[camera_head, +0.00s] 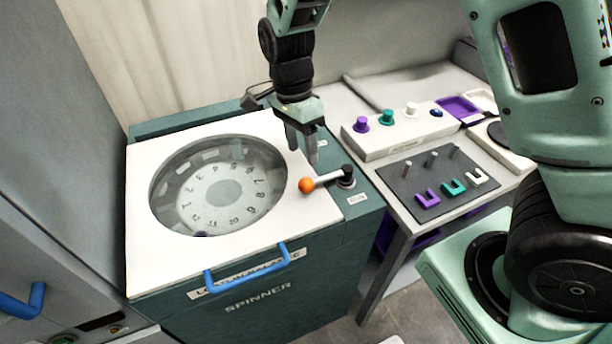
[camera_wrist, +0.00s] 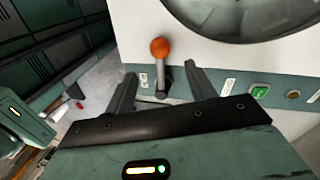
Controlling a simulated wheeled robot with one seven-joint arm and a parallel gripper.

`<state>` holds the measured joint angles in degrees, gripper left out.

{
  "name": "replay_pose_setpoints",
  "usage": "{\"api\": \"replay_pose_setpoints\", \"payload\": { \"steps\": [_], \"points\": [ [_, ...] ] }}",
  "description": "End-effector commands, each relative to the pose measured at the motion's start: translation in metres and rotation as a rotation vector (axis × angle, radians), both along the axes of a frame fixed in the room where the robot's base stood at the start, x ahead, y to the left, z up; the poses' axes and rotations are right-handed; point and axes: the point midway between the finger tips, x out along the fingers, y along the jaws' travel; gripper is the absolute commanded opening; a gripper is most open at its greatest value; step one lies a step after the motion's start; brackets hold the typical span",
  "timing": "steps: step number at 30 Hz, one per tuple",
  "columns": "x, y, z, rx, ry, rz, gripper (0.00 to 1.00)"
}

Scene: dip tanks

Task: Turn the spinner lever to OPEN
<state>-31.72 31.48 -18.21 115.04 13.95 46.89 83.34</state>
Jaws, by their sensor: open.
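The spinner (camera_head: 270,300) is a dark green cabinet with a white top and a round clear window over a numbered dial. Its lever (camera_head: 327,180) has an orange ball knob (camera_head: 306,185) and a black pivot at the right of the top. The lever points left, across the edge of the white lid. My gripper (camera_head: 303,150) is open and empty, pointing down just behind and above the lever. In the wrist view the orange knob (camera_wrist: 159,48) and lever shaft show between the two spread fingers (camera_wrist: 161,76). I see no contact. Small labels near the pivot are unreadable.
A blue handle (camera_head: 247,268) is on the spinner's front. To the right, a table holds a white box with coloured knobs (camera_head: 400,133) and a grey board (camera_head: 430,180) with pegs and U-shaped pieces. In the wrist view, a green button (camera_wrist: 259,91) is right of the gripper.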

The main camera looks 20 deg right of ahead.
Motion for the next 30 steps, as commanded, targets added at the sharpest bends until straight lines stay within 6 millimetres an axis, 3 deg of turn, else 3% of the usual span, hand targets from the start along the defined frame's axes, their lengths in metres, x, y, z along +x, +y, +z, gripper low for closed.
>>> {"api": "replay_pose_setpoints", "payload": {
  "steps": [6, 12, 18, 26, 30],
  "points": [
    [-0.009, -0.003, -0.045, -0.002, 0.005, -0.001, 0.55],
    [-0.015, -0.004, -0.073, -0.002, 0.003, 0.0, 0.55],
    [-0.017, -0.003, -0.086, 0.0, 0.0, 0.001, 0.55],
    [-0.017, -0.003, -0.087, 0.0, -0.001, 0.001, 0.55],
    [-0.017, -0.003, -0.087, 0.0, -0.001, 0.001, 0.22]
  ]
}}
